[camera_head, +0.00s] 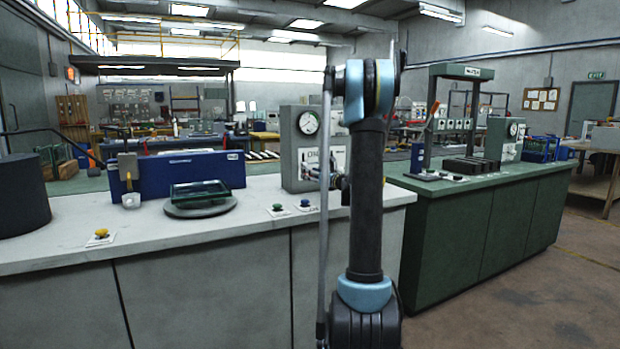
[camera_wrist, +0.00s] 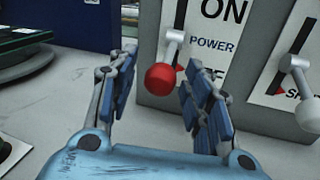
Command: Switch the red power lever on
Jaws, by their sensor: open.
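The red power lever (camera_wrist: 161,77) shows in the wrist view as a red ball on a pale metal arm. It stands out from a grey control box (camera_wrist: 255,112), with the ball below the word ON, beside POWER. The lettering below is partly hidden. My gripper (camera_wrist: 159,66) is open, with one blue-padded finger left of the ball and the other right of it. The ball appears between the fingertips, with no visible contact; its exact depth is unclear. In the head view the control box (camera_head: 291,150) carries a round gauge, and my arm hides its right part.
A second lever with a white ball (camera_wrist: 308,112) is right of my gripper. In the head view, the pale counter (camera_head: 160,228) holds a blue box (camera_head: 190,170), a round stand with a glass tray (camera_head: 200,190), and yellow, green and blue buttons.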

